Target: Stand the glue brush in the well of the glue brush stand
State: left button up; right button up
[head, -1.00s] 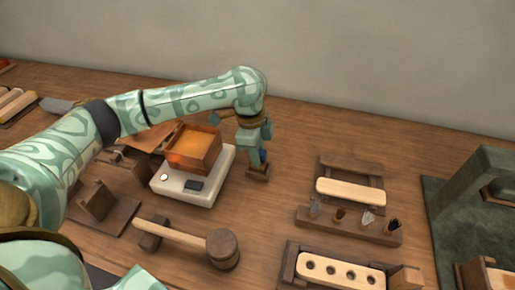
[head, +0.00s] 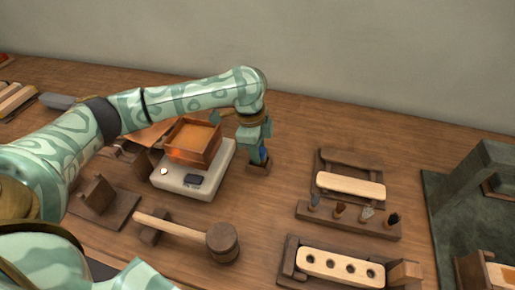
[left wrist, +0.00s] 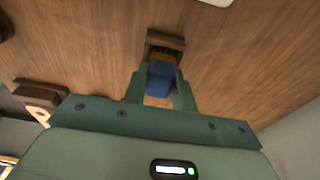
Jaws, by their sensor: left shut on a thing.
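My left gripper (head: 258,146) is shut on the glue brush, whose blue handle (head: 262,153) shows between the fingers. The blue handle (left wrist: 160,78) also shows between the fingertips in the left wrist view. The small dark brown wooden glue brush stand (head: 258,169) is on the bench right below the gripper. In the left wrist view the stand (left wrist: 167,40) lies just beyond the fingertips, in line with the brush. The brush's lower end is hidden, so I cannot tell whether it is inside the well. My right gripper is not in view.
A white scale (head: 190,181) bearing a copper-coloured box (head: 194,144) stands close left of the stand. A wooden mallet (head: 222,242) lies in front. A tool rack (head: 347,220) and a drilled block (head: 341,266) are to the right. Bench behind the stand is clear.

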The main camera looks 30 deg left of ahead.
pick_arm(q)
jog(key=shift+f, duration=0.25)
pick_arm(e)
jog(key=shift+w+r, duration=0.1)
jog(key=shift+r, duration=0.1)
pick_arm(q)
jog(key=o, duration=1.3)
jog(key=shift+o, duration=0.2)
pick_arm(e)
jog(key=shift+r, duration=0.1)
pick_arm(q)
notch_tip(320, 180, up, 2)
jog(key=p, duration=0.3)
jog(key=shift+r, duration=0.1)
notch_tip(320, 180, up, 5)
jog(key=p, duration=0.6)
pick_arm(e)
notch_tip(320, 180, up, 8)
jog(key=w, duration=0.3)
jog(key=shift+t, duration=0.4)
pick_arm(q)
jog(key=shift+f, duration=0.2)
jog(key=shift+r, duration=0.15)
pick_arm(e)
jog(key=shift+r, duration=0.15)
